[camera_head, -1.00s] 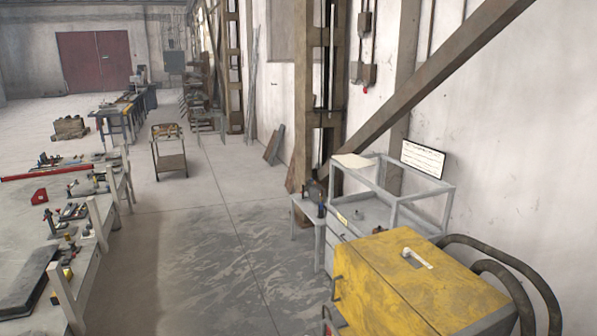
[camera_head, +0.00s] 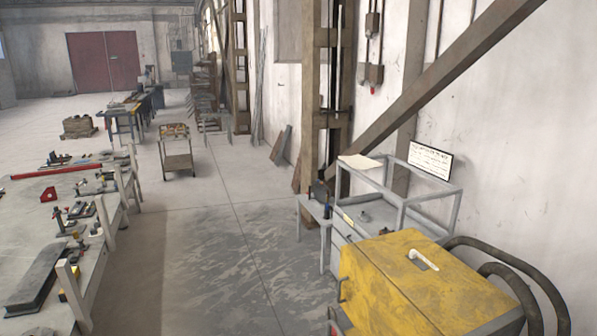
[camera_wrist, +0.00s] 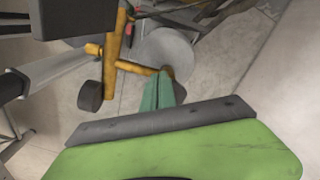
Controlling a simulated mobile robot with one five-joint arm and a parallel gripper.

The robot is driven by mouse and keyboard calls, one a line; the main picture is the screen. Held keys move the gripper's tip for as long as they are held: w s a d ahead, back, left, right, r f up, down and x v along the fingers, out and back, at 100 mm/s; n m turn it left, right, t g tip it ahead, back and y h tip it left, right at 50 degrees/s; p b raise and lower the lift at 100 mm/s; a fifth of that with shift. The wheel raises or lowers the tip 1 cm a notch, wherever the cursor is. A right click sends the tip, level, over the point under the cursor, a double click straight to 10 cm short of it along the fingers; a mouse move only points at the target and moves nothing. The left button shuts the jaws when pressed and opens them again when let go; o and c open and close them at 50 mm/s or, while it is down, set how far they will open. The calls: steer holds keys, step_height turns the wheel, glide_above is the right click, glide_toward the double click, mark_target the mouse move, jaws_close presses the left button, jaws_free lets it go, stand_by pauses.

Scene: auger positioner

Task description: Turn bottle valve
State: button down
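I cannot make out a bottle or its valve for certain in either view. The wrist view shows a broad green surface with a dark grey strip (camera_wrist: 160,124) along its edge, filling the bottom. Beyond it are a narrow teal piece (camera_wrist: 158,92), a yellow tubular frame (camera_wrist: 112,62) with a dark wheel-like end, and a pale grey disc (camera_wrist: 165,50). I cannot tell what these belong to. No gripper fingers can be picked out in either view, so their state and anything held are hidden.
A yellow cabinet (camera_head: 400,275) with dark hoses (camera_head: 520,262) stands close at lower right. Behind it is a grey frame cart (camera_head: 400,192) against the wall. A workbench (camera_head: 90,265) with tools lines the left. A small trolley (camera_head: 177,160) stands farther back. The floor (camera_head: 215,250) between is open.

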steer(key=shift+s, duration=0.4)
steer(key=shift+a, duration=0.2)
